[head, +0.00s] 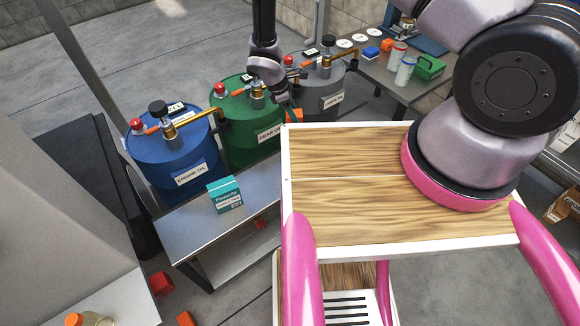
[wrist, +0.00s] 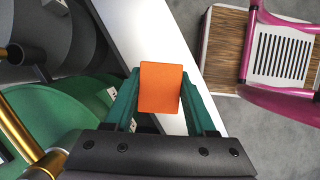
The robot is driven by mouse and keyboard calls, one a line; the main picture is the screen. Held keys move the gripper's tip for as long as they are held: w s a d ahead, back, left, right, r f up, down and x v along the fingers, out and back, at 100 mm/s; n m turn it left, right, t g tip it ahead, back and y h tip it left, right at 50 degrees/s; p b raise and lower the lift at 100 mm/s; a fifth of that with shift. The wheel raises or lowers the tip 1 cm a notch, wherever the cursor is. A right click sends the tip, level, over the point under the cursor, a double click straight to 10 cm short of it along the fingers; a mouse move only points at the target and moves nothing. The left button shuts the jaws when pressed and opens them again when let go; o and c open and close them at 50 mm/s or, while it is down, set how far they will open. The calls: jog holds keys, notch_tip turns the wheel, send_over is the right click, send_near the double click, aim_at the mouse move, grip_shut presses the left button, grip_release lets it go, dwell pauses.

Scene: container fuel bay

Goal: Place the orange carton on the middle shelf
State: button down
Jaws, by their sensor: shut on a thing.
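My gripper (wrist: 160,95) has green fingers and is shut on the orange carton (wrist: 160,88), seen in the wrist view with one finger on each side. In the head view my gripper (head: 288,108) hangs beside the green drum, and only a small part of the orange carton (head: 295,115) shows behind the edge of my wooden top. A metal shelf unit (head: 185,230) stands in front of the drums, with a top board and a lower level. In the wrist view a pale board (wrist: 152,30) runs diagonally below the carton. I cannot tell which level is the middle shelf.
A teal carton (head: 225,194) stands on the unit's top board. Blue (head: 170,150), green (head: 235,110) and grey (head: 318,92) drums with brass taps stand close behind it. A bench (head: 365,82) with bottles is at the back.

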jog(key=s+a+f+n+t, duration=0.3)
jog(key=s+a+f+n, duration=0.3)
jog(key=s+f, duration=0.1)
jog(key=shift+n+y, duration=0.3)
jog(key=shift+y, duration=0.1)
jog(key=f, duration=0.9)
jog(key=shift+a+f, duration=0.2)
jog(key=shift+f, duration=0.2)
jog(key=shift+f, duration=0.1)
jog(key=shift+c, duration=1.1)
grip_release()
jog(key=v, duration=1.2)
jog(key=shift+w, duration=0.15)
